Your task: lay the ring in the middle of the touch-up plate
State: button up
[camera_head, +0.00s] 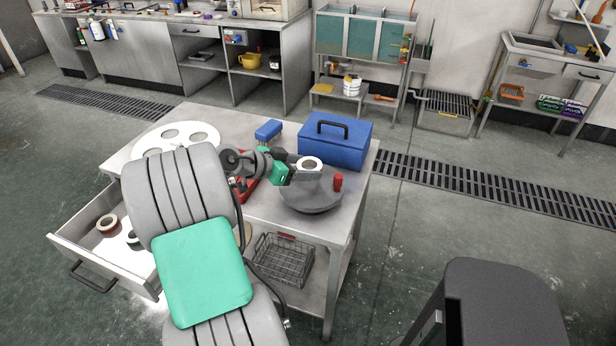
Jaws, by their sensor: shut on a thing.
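A pale ring (310,161) shows at the end of my gripper (299,169). My gripper reaches in from the left, shut on the ring, over the far side of the plate. The fingertips are small here, and I cannot tell how high the ring is above the plate. A small red upright piece (338,182) stands at the plate's right side; I cannot tell whether it is on the plate.
A blue toolbox (336,145) with a black handle stands close behind the plate. A blue brush (268,132) and a white disc with round holes (204,133) lie farther left. An open drawer (75,225) juts out at left, holding rings. A wire basket (283,260) sits below.

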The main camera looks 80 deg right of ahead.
aim_at(308, 186)
jog(key=f, duration=0.3)
jog(key=s+d+f, duration=0.1)
jog(key=shift+f+p, duration=0.2)
jog(key=shift+p, duration=0.15)
jog(key=shift+a, duration=0.1)
jog(key=shift+f, duration=0.1)
jog(key=shift+f+b, duration=0.2)
jog(key=shift+b, duration=0.1)
jog(key=o, duration=1.6)
jog(key=shift+r, duration=0.1)
jog(key=shift+o, duration=0.2)
